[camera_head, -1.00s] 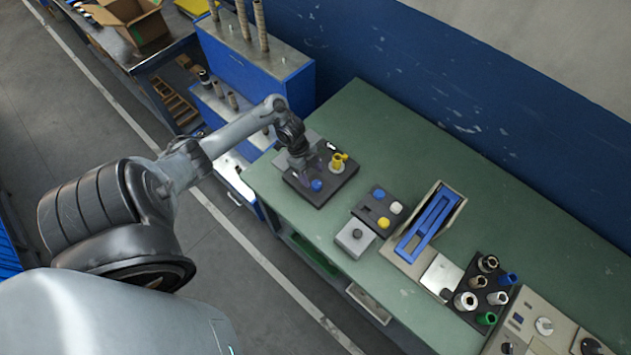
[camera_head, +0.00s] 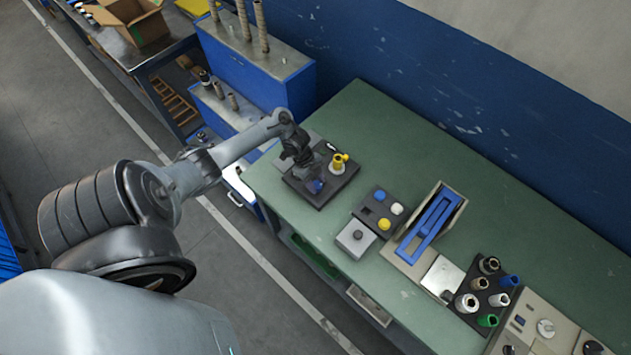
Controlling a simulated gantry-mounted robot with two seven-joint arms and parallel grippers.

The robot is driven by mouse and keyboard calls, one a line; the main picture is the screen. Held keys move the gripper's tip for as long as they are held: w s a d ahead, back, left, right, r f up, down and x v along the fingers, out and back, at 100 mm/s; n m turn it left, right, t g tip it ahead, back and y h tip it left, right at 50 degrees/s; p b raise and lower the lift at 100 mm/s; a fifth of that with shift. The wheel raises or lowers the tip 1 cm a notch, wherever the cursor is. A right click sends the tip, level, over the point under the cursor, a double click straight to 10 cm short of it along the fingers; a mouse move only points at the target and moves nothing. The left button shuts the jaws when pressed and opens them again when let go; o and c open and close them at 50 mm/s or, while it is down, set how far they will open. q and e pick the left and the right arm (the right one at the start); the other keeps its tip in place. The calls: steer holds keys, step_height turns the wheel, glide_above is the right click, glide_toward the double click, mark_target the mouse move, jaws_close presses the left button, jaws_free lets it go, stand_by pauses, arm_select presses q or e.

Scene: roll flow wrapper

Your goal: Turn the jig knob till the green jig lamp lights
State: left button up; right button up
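A dark jig plate (camera_head: 322,199) lies on the left end of the green bench. It carries a yellow upright piece (camera_head: 338,163) and a small blue round part (camera_head: 317,186); I cannot tell whether either is the jig knob. My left gripper (camera_head: 311,179) points down over the plate, just left of the yellow piece and close above the blue part, partly covering it. Its fingers are too dark and small to show whether they are open, or whether they touch anything. I see no lit green lamp on the plate. My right gripper is out of view.
A small box with blue, white and yellow caps (camera_head: 367,210) and a grey button box (camera_head: 345,246) stand right of the plate. Further right are a blue-railed fixture (camera_head: 432,222), a black tube holder (camera_head: 466,318) and a knob panel (camera_head: 527,340). Bench behind is clear.

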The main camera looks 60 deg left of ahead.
arm_select(q)
steer(key=shift+c, duration=1.2)
steer(key=shift+r+n+p, duration=0.15)
steer(key=shift+n+p, duration=0.15)
steer(key=shift+p, duration=0.3)
steer(key=n+t+p, duration=0.1)
steer(key=n+p, duration=0.1)
steer(key=p, duration=0.1)
steer(key=n+y+p, duration=0.1)
steer(key=n+p, duration=0.2)
steer(key=shift+s+d+r+t, duration=0.1)
steer(key=shift+s+d+t, duration=0.05)
steer(key=shift+t, duration=0.25)
steer(key=shift+n+y+p, duration=0.4)
steer(key=shift+n+p, duration=0.4)
steer(key=shift+p, duration=0.3)
steer(key=shift+f+n+p, duration=0.2)
steer(key=shift+n+p, duration=0.1)
steer(key=shift+n, duration=0.1)
steer(key=shift+t, duration=0.3)
steer(key=o, duration=1)
